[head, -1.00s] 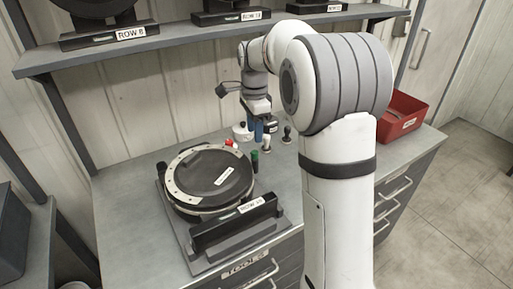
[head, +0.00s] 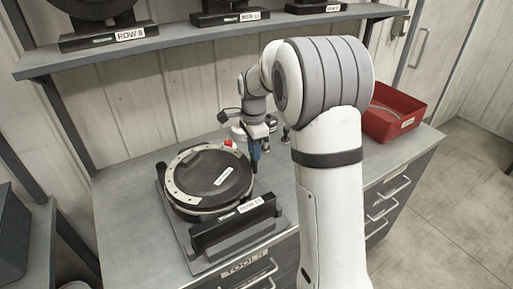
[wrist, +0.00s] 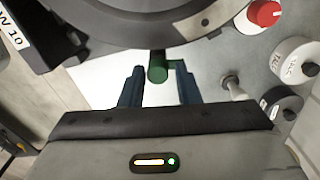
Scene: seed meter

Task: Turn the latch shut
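The seed meter (head: 205,180) is a round black disc housing with a pale rim, lying on its grey base on the bench. The green latch knob (wrist: 157,69) stands beside the housing's edge in the wrist view; in the head view my gripper largely hides it. My gripper (head: 254,168) points down at the right side of the meter. In the wrist view its two dark blue fingers are apart, one on each side of the green knob, with gaps visible. Whether the fingertips are low enough to surround the knob is unclear.
White (wrist: 293,60) and dark (wrist: 281,105) labelled weights and a small knobbed piece (wrist: 232,87) stand near the right finger. A red bin (head: 392,115) sits at the bench's right. A shelf (head: 205,38) hangs above.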

